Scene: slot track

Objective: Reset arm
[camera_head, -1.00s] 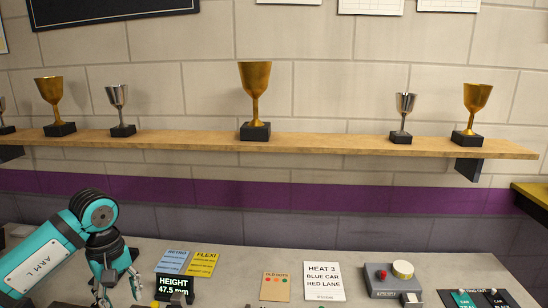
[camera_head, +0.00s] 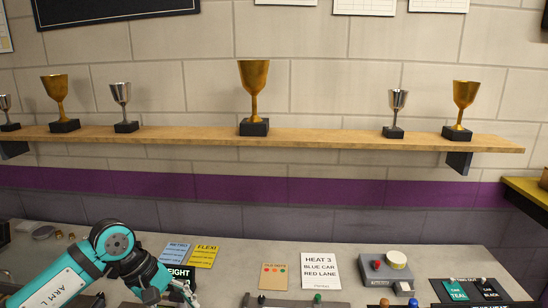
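My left arm, teal and marked ARM L, comes in at the lower left of the head view. Its gripper (camera_head: 184,292) is over the grey worktop (camera_head: 225,285), in front of the black height display (camera_head: 180,271), and covers part of it. I see no object in the gripper, but its fingers are small, seen at an angle and near the bottom edge, so I cannot tell whether they are open or shut. My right arm and gripper are not in view.
A black tray (camera_head: 452,281) is at right. Trophies (camera_head: 253,90) stand on a wooden shelf (camera_head: 310,141).

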